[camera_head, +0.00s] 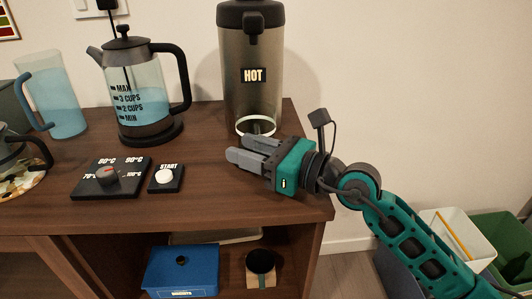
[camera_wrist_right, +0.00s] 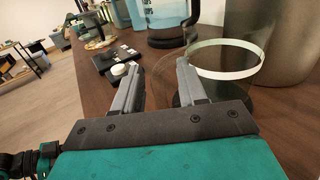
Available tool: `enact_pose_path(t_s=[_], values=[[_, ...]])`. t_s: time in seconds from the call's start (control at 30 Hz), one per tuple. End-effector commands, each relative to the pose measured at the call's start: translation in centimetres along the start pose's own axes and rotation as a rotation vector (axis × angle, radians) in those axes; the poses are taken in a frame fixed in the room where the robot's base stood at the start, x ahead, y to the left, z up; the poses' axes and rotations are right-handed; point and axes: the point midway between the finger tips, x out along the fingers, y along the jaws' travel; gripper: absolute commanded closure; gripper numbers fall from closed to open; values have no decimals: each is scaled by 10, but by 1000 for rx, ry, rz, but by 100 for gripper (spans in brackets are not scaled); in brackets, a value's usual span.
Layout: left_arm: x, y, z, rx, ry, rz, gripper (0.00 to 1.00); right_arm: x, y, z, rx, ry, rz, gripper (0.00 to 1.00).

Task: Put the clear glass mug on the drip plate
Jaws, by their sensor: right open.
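A clear glass vessel with a pale rim, which I take for the clear glass mug (camera_head: 256,121), stands upright at the foot of the HOT dispenser (camera_head: 252,55). My right gripper (camera_head: 238,149) is open and empty, low over the tabletop in front of the mug. In the wrist view its fingers (camera_wrist_right: 160,66) are apart, the right one overlapping the glass. My left gripper is out of view.
A press-style kettle (camera_head: 155,105) and a blue-handled jug (camera_head: 65,105) stand to the left. A temperature dial (camera_head: 107,177) and START button (camera_head: 165,176) lie in front. The table's right edge is close to my arm.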

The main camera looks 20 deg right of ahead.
Motion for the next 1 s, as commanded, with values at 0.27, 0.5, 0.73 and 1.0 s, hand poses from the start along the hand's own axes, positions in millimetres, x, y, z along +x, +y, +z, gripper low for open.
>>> enact_pose_path(t_s=[0.27,0.5,0.73,1.0], values=[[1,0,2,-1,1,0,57,-39,0,-2,-2,6,-1,59],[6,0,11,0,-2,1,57,-80,0,-3,-1,5,0,59],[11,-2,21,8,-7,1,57,-107,0,-3,1,3,-1,59],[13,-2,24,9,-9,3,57,-120,0,0,0,0,1,59]])
